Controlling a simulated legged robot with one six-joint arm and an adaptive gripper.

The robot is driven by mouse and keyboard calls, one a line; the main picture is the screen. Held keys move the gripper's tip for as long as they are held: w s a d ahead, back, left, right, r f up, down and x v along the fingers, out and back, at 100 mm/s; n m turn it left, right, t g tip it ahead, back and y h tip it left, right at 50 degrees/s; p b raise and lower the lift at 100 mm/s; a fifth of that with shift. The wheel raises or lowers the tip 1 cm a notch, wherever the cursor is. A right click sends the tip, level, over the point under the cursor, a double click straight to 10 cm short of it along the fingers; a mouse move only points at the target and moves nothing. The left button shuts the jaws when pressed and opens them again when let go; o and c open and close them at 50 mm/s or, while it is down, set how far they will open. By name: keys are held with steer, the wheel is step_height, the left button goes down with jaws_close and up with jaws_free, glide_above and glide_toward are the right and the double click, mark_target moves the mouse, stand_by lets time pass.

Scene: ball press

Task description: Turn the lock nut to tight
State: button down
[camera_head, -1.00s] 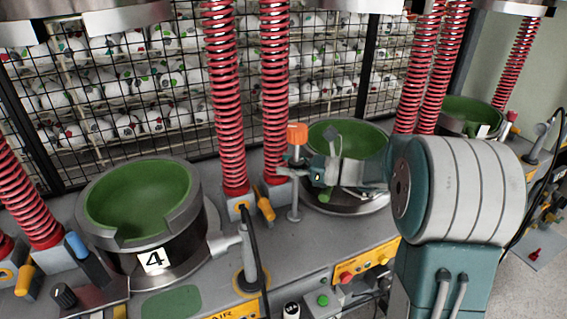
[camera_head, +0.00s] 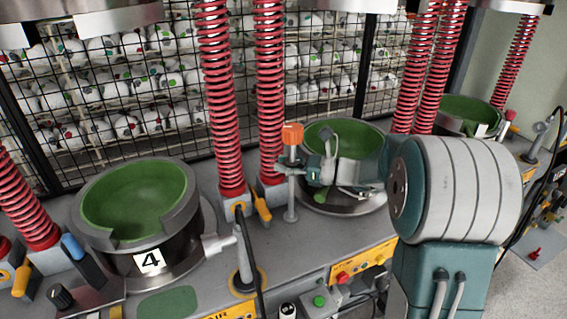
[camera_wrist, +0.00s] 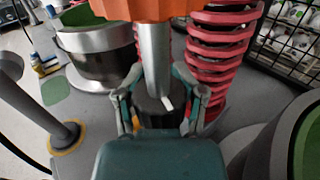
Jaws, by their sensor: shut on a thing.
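A dark lock nut (camera_wrist: 158,108) with a white mark sits around a silver upright post (camera_wrist: 155,58) in the wrist view. My gripper (camera_wrist: 160,104) is shut on the nut, with one finger on each side. An orange knob (camera_wrist: 150,8) tops the post above the fingers. In the head view, the orange knob (camera_head: 292,133) and the post (camera_head: 291,205) stand just left of my gripper (camera_head: 298,170). The nut is hidden there. The mark shows at the nut's near right side in the wrist view.
Behind the post is a green-lined press bowl (camera_head: 345,137), with another bowl (camera_head: 135,200) marked 4 at left. Red springs (camera_head: 270,90) rise close behind the post. A black-cabled rod (camera_head: 243,255) stands at front left. A wire mesh with balls closes the back.

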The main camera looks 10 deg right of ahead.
steer(key=shift+m+t, duration=0.3)
steer(key=shift+t, duration=0.1)
steer(key=shift+w+d+m+t+h, duration=0.2)
steer(key=shift+m+t+h, duration=1.3)
steer(key=shift+h, duration=0.5)
steer(key=shift+w+d+m+t+h, duration=0.1)
steer(key=shift+d+m+t+h, duration=0.15)
steer(key=shift+m+t+h, duration=1.35)
steer(key=shift+w+d+m+t+h, duration=0.2)
steer(key=shift+m+t+h, duration=1.15)
steer(key=shift+h, duration=1.05)
steer(key=shift+m+h, duration=0.3)
steer(key=shift+m, duration=0.15)
steer(key=c, duration=0.6)
jaws_free()
steer(key=shift+o, duration=0.2)
steer(key=s+d, duration=0.1)
steer(key=s, duration=0.6)
steer(key=shift+s+d, duration=0.15)
steer(key=shift+s, duration=0.05)
